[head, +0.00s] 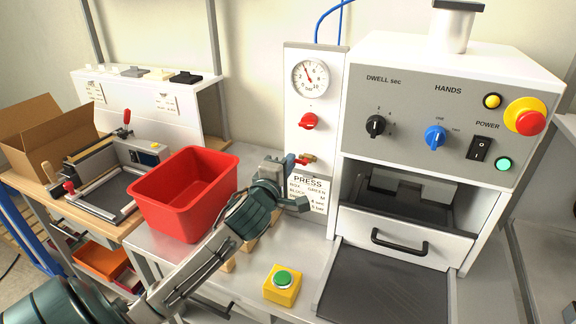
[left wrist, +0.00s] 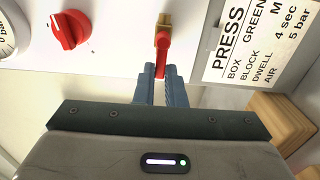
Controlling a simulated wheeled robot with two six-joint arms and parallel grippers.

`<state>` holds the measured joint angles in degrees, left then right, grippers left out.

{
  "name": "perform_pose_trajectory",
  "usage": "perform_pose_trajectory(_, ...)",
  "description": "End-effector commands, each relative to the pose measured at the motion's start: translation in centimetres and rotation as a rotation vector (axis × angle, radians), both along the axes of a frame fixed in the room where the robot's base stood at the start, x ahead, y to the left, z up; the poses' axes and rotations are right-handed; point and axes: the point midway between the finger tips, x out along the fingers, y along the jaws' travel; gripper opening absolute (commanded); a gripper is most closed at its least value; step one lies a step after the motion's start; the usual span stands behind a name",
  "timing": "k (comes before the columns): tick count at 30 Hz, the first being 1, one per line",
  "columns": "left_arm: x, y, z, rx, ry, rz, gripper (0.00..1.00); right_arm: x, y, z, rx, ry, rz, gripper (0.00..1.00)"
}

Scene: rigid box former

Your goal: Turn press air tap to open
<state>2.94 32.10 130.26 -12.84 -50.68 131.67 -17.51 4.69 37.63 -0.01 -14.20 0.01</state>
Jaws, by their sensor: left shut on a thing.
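The air tap is a small brass valve (head: 309,158) with a red lever (head: 300,161), on the white panel (head: 297,130) below the red knob. In the left wrist view the red lever (left wrist: 162,54) runs from the brass body (left wrist: 165,20) down between my fingers. My left gripper (head: 288,163) is at the tap, and it also shows in the left wrist view (left wrist: 159,80). Its two fingers are shut on the end of the lever, which they partly hide. My right gripper is not in view.
A round gauge (head: 310,77) and red knob (head: 309,121) sit above the tap. The PRESS label (head: 307,193) is just below it. The press cabinet (head: 420,120) stands close on the right. A red bin (head: 184,205) and yellow box with green button (head: 283,285) stand on the bench.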

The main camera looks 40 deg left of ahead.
Motion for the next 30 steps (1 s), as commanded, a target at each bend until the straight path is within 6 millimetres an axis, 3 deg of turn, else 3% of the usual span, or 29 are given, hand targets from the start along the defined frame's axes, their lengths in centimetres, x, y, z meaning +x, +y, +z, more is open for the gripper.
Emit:
perform_pose_trajectory(8, 0.0, 0.0, -0.1, -0.002, 0.001, 0.000, 0.00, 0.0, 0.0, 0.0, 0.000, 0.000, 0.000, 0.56)
perform_pose_trajectory(9, 0.0, 0.0, -0.1, -0.002, 0.001, 0.000, 0.18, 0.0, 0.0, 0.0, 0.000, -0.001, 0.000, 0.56)
perform_pose_trajectory(12, 0.0, 0.0, 0.0, -0.001, 0.001, 0.000, 0.32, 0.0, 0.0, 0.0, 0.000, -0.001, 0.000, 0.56)
perform_pose_trajectory(23, -0.6, -0.2, -0.1, 0.001, 0.000, -0.002, 0.32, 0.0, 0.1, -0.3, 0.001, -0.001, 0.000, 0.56)
perform_pose_trajectory(30, -5.0, -1.2, -0.4, 0.006, 0.002, -0.004, 0.32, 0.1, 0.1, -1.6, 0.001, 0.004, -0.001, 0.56)
